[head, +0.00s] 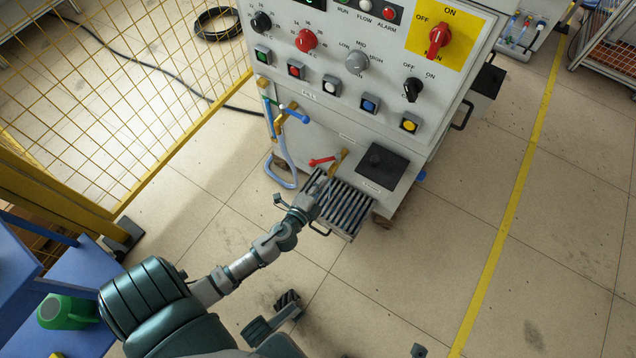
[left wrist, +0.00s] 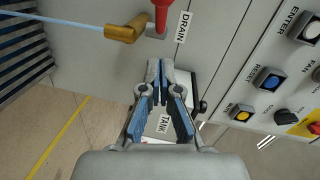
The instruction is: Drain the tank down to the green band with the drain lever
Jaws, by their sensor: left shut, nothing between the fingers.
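The red drain lever (head: 322,161) points left on the front of the white machine, above the slatted drain grate (head: 350,207). In the left wrist view the lever (left wrist: 161,12) sits on a brass spout (left wrist: 124,31) beside the DRAIN label (left wrist: 183,27). A thin pale blue stream (left wrist: 50,20) runs from the spout toward the grate. The black-topped tank (head: 383,165) is right of the lever; its green band and water level are not visible. My left gripper (head: 322,181) is shut and empty, just below the lever and apart from it.
A blue-handled valve (head: 295,113) with a pale hose (head: 284,160) is at the machine's left side. Knobs and buttons cover the panel (head: 330,75) above. A yellow mesh fence (head: 130,90) stands left. The floor at right is clear.

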